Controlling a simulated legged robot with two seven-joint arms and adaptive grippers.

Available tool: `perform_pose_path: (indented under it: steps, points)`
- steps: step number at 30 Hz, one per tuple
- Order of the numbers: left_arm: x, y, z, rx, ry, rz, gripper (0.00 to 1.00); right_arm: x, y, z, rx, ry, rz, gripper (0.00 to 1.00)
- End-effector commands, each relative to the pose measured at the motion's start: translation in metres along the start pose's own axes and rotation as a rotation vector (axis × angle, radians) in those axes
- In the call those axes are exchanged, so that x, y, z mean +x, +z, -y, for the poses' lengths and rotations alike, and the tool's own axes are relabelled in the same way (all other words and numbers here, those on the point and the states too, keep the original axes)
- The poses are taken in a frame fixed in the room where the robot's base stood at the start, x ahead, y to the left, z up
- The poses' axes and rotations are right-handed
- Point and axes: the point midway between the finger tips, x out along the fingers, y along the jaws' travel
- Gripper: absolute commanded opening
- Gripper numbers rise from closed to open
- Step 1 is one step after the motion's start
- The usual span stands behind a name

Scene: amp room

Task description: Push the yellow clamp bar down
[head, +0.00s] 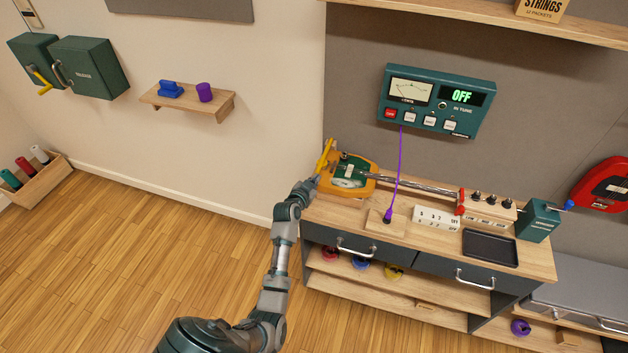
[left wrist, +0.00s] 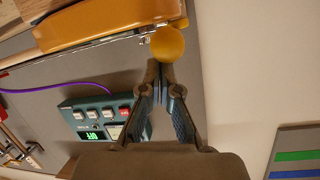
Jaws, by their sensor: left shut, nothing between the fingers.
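The yellow clamp bar (head: 325,155) slants up at the left end of the orange and green fixture (head: 350,180) on the workbench. In the left wrist view a round yellow end (left wrist: 168,43), which looks like the bar's knob, sits just past my fingertips. My left gripper (head: 314,182) is shut and empty beside the left edge of the fixture, close to the bar. In the left wrist view its closed fingertips (left wrist: 155,66) point at the round end. I cannot tell whether they touch it. My right gripper is not in view.
The workbench (head: 330,212) carries a purple plug (head: 388,215), a black tray (head: 490,247) and a green crank box (head: 538,220). A teal tuner panel reading OFF (head: 436,100) hangs above. A small wall shelf (head: 190,103) is at left.

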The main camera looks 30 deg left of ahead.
Motion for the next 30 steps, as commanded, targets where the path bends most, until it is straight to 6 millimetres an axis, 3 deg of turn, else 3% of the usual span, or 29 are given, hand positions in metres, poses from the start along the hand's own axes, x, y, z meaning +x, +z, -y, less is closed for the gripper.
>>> perform_pose_path:
  steps: [1,3,9,15,26,28,30]
  points:
    - [-0.001,-0.022,0.004,0.003,-0.003,-0.011,0.0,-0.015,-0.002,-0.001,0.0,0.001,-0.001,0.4]
    - [-0.003,-0.033,0.005,0.005,-0.006,-0.013,0.0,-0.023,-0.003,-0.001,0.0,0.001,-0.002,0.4]
    - [-0.055,-0.022,0.001,0.005,-0.007,-0.017,0.0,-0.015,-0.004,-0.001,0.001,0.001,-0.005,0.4]
    - [-0.087,-0.02,0.001,0.004,-0.007,-0.018,0.0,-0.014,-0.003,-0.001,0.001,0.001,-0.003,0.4]
    - [-0.098,-0.019,0.0,0.002,-0.006,-0.018,0.0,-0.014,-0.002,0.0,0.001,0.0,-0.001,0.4]
    - [-0.095,-0.011,-0.004,-0.002,0.001,-0.003,0.0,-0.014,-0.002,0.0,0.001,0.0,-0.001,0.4]
    - [-0.088,0.01,-0.015,-0.011,0.017,0.033,0.0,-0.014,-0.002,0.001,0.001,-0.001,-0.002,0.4]
